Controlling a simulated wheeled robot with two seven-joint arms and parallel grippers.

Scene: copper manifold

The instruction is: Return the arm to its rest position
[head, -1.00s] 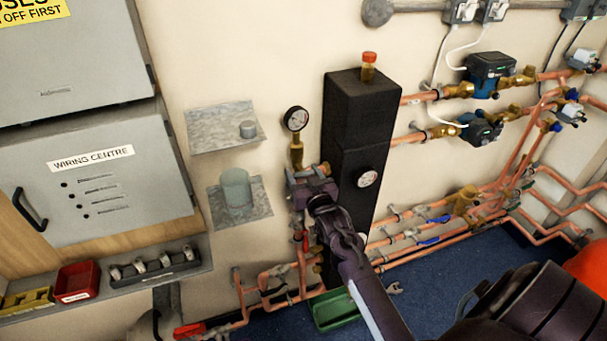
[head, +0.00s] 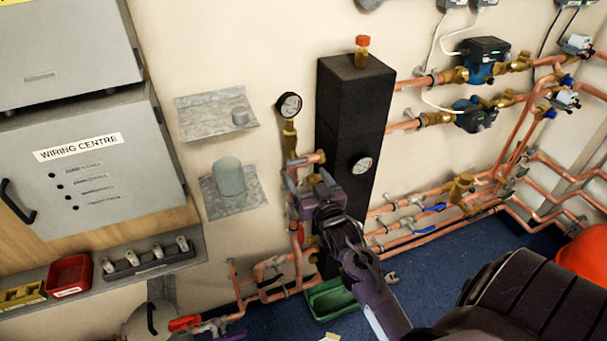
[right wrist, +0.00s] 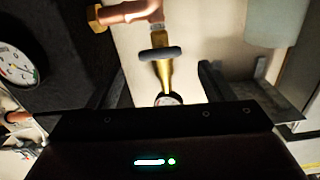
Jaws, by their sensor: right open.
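My right gripper (head: 308,180) is in front of the copper pipework, just left of the tall black unit (head: 352,105) and below the round gauge on the brass stem (head: 289,105). Its purple arm (head: 365,280) reaches up from the bottom of the head view. In the right wrist view the dark fingers of the right gripper (right wrist: 165,78) stand apart. A brass fitting with a dark ring (right wrist: 160,54) shows in the gap between them; I cannot tell its depth from the fingers. I see nothing held. My left gripper does not show.
Copper pipes (head: 425,232) with blue-handled valves run low to the right. Pumps (head: 485,62) are on the wall. A green tray (head: 330,300) lies on the blue floor below the arm. A ledge with a red bin (head: 69,274) is at left. An orange-red object (head: 585,258) is at right.

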